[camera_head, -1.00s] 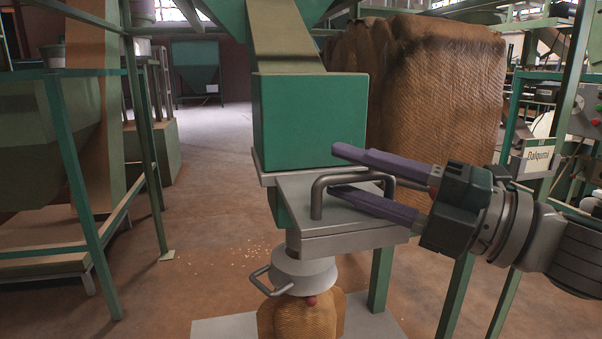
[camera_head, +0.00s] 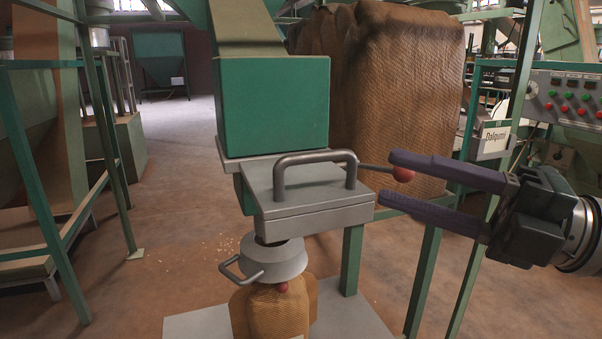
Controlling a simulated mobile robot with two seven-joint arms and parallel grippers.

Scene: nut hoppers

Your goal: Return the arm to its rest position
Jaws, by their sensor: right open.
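My right gripper (camera_head: 388,176) is open at the right, its two purple fingers pointing left. It stands clear of the grey handle (camera_head: 315,160) on the hopper's slide gate. A lever with a red ball knob (camera_head: 403,174) sticks out beside the gate; in the picture the knob lies between the fingertips, and I cannot tell whether they touch it. The grey slide gate box (camera_head: 315,200) sits under the green hopper outlet (camera_head: 272,105). My left gripper is not in view.
A brown sack (camera_head: 268,312) hangs under the grey clamp collar (camera_head: 275,262) above a pale platform (camera_head: 195,325). Large stacked sacks (camera_head: 400,85) stand behind. A control panel (camera_head: 575,100) with coloured buttons is at the far right. Open floor (camera_head: 180,190) lies to the left.

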